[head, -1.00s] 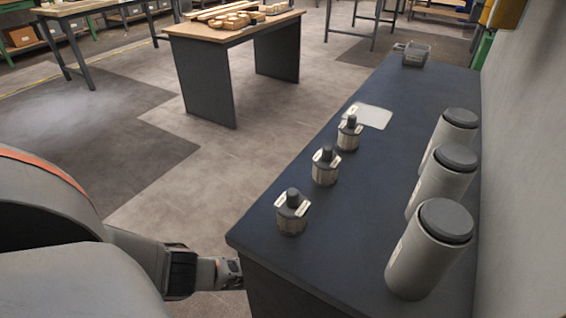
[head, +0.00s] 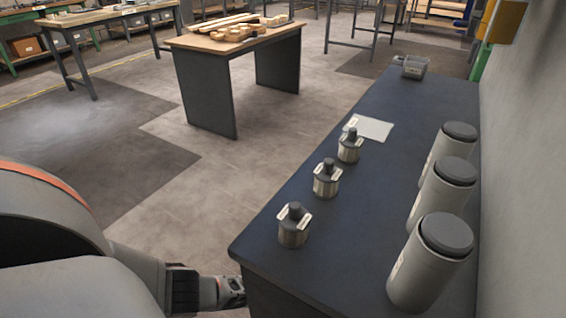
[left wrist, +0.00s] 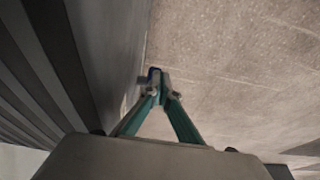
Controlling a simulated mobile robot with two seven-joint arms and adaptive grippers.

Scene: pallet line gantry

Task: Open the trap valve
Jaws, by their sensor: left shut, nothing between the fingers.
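Three small metal canisters with dark knobs and pale tags stand upright in a row on the dark bench (head: 345,240): a near one (head: 293,226), a middle one (head: 326,180) and a far one (head: 349,147). I cannot tell which of them is the trap valve, and the tag writing is too small to read. My left gripper (head: 234,291) is low beside the bench's near left corner, apart from the canisters. In the left wrist view its green-sided fingers (left wrist: 155,76) are shut and empty, over the floor and beside a dark panel. My right gripper is not in view.
Three large grey cylinders with dark lids (head: 430,262) line the bench's wall side. A white sheet (head: 370,128) and a small grey bin (head: 415,67) lie farther back. A wooden-topped table (head: 203,42) stands across the open floor. The wall closes off the right.

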